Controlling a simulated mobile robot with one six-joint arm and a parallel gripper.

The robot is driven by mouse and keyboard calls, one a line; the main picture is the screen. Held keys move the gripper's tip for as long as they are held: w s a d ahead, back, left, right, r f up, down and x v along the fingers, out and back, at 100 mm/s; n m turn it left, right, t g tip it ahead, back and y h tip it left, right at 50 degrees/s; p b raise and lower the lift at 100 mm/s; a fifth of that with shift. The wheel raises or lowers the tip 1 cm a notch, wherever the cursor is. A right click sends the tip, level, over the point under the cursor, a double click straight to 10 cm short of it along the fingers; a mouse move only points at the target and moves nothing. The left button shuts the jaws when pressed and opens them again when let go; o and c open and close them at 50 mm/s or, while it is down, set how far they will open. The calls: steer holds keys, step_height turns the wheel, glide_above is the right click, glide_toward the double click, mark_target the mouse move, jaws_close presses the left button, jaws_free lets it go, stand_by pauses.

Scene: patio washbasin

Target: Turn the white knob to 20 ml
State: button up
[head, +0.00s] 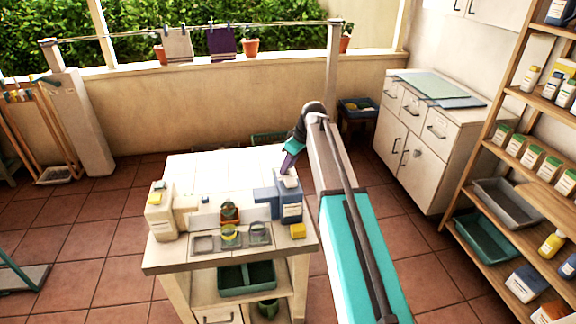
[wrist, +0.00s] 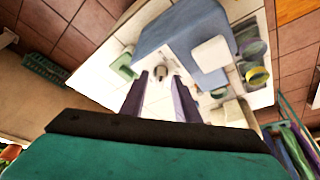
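A blue dispenser (head: 291,208) with a pale label stands at the right of the white-tiled worktop. It has a white block (head: 287,181) on top, and my gripper (head: 289,160) with purple fingers is just above and behind that block. In the wrist view the blue dispenser (wrist: 180,35) fills the upper middle, with a white block (wrist: 211,53) on it. A small whitish knob-like part (wrist: 162,72) shows between my fingertips. My gripper (wrist: 160,82) is open, with a gap between its fingers. Contact cannot be told, and no ml marks are readable.
A cream dispenser (head: 160,220) stands at the worktop's left. An orange cup (head: 229,212), a yellow-rimmed cup (head: 231,236) and a clear cup (head: 258,234) stand between. A yellow block (head: 297,231) sits at the front right. The back tiles (head: 215,168) are clear.

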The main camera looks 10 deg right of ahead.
jaws_close()
steer(key=shift+m, duration=0.3)
steer(key=shift+s+a+f+m+t+h+b, duration=0.1)
steer(key=shift+m+t+h+b, duration=0.2)
steer(key=shift+m, duration=0.55)
steer(key=shift+s+a+m+t+h+b, duration=0.1)
steer(key=shift+m+t+h+b, duration=0.15)
steer(key=shift+m, duration=0.6)
steer(key=shift+a+m+h+b, duration=0.15)
steer(key=shift+m+h, duration=0.4)
steer(key=shift+m, duration=0.65)
steer(key=shift+d+m+h+b, duration=0.15)
steer(key=shift+m+h, duration=0.35)
steer(key=shift+m, duration=0.7)
steer(key=shift+a, duration=0.1)
steer(key=shift+o, duration=0.6)
jaws_free()
